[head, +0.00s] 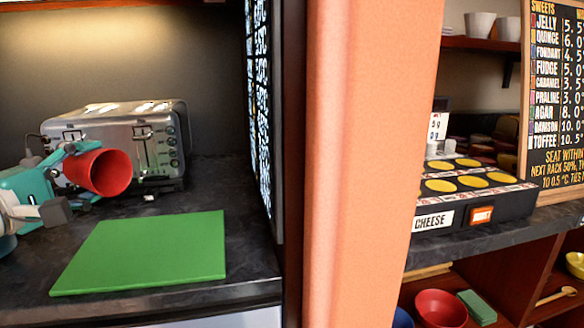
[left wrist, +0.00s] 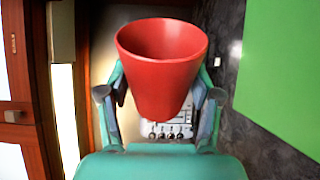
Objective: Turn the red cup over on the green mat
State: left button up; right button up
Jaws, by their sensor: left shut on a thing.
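The red cup (head: 100,172) is held in the air by my left gripper (head: 66,160) in the head view. It is tilted onto its side, with its open mouth facing right and toward the camera. In the left wrist view, the red cup (left wrist: 160,75) sits between the two fingers of my left gripper (left wrist: 158,100), which is shut on it. The green mat (head: 150,250) lies flat and bare on the dark counter, to the right of and nearer than the cup. The mat also shows at the right of the left wrist view (left wrist: 280,70). My right gripper is not in view.
A silver toaster (head: 150,140) stands on the counter just behind the cup. An orange pillar (head: 365,160) bounds the area on the right. Beyond it are a tray of yellow discs (head: 470,185), a menu board (head: 555,95) and shelves with bowls (head: 440,308).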

pick_arm(q)
jog(key=shift+r, duration=0.1)
jog(key=m+b, duration=0.2)
jog(key=f+m+b, duration=0.1)
jog(key=m+b, duration=0.2)
jog(key=shift+b, duration=0.35)
jog(key=shift+r+m+b, duration=0.2)
jog(key=shift+m+b, duration=0.1)
jog(key=shift+m, duration=0.2)
jog(key=shift+r, duration=0.3)
